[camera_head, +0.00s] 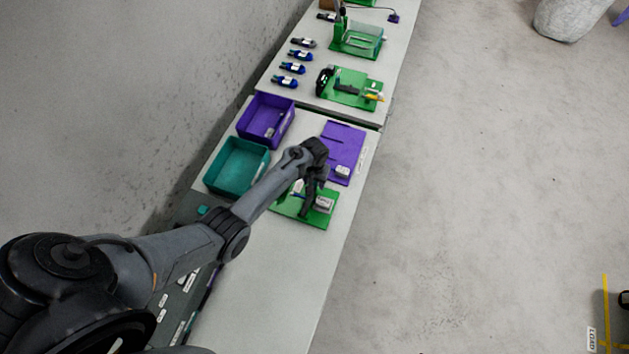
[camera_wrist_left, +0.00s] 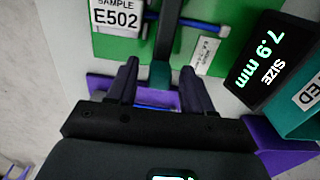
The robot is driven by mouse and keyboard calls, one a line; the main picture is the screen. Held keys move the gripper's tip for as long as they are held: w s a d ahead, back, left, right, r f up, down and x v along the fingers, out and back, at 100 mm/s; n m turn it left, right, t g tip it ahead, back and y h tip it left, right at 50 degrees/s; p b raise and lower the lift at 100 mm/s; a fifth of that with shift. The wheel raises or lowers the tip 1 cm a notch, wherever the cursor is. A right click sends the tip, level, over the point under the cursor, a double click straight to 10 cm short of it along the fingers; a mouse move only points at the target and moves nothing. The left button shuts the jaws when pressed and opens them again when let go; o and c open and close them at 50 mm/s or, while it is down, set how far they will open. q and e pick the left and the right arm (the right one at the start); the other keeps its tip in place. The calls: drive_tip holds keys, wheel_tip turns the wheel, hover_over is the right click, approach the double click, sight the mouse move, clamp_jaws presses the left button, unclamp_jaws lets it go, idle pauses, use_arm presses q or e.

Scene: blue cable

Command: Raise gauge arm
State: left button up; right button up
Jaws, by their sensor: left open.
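The gauge stands on a green base (camera_head: 318,220) on the near table. In the left wrist view its black display (camera_wrist_left: 268,62) reads "SIZE 7.9 mm". A dark teal bar (camera_wrist_left: 167,35), which looks like the gauge arm, runs down toward the gap between my fingers. A blue cable (camera_wrist_left: 205,25) crosses behind it. A white block labelled "SAMPLE E502" (camera_wrist_left: 115,12) sits to its left. My left gripper (camera_wrist_left: 159,68) is open, one finger on each side of the bar's lower end; contact cannot be told. In the head view my left gripper (camera_head: 310,208) is over the green base and hides part of the gauge.
A teal bin (camera_head: 238,168) and a purple bin (camera_head: 265,120) stand along the table's left side. A purple board (camera_head: 343,150) lies beyond the gauge. More green fixtures (camera_head: 350,88) and several blue-capped bottles (camera_head: 292,68) are on the far table. The near tabletop (camera_head: 270,290) is clear.

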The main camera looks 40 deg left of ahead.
use_arm(q)
clamp_jaws()
idle(0.3)
